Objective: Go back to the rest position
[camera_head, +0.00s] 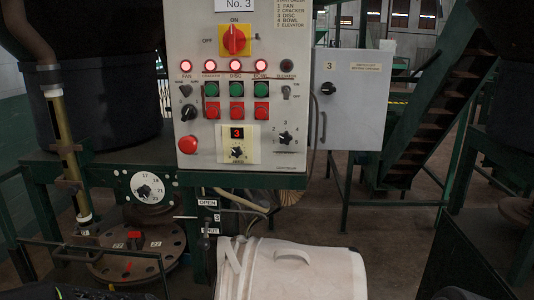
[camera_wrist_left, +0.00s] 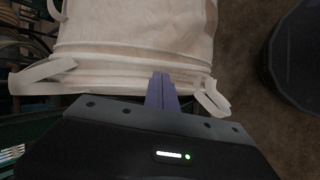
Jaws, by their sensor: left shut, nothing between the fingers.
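A cream-white bulk bag (camera_head: 295,275) stands at the bottom middle of the head view, below the control panel. A strap loop (camera_head: 292,256) lies on its top and another strap (camera_head: 232,255) stands at its left edge. In the left wrist view, the bag (camera_wrist_left: 135,30) fills the upper middle, with loops at its left (camera_wrist_left: 45,72) and right (camera_wrist_left: 214,98) corners. My left gripper (camera_wrist_left: 162,82) is shut and empty. Its purple fingers overlap the bag's seamed edge in the picture; I cannot tell whether they touch it. My right gripper is not in view.
A grey control panel (camera_head: 210,100) with lit red lamps and a red knob stands behind the bag. A grey box (camera_head: 355,115) is right of it. A round flanged plate (camera_head: 150,265) is at lower left, green stairs (camera_head: 435,105) at right. A dark bin-like object (camera_wrist_left: 297,55) stands on brown floor.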

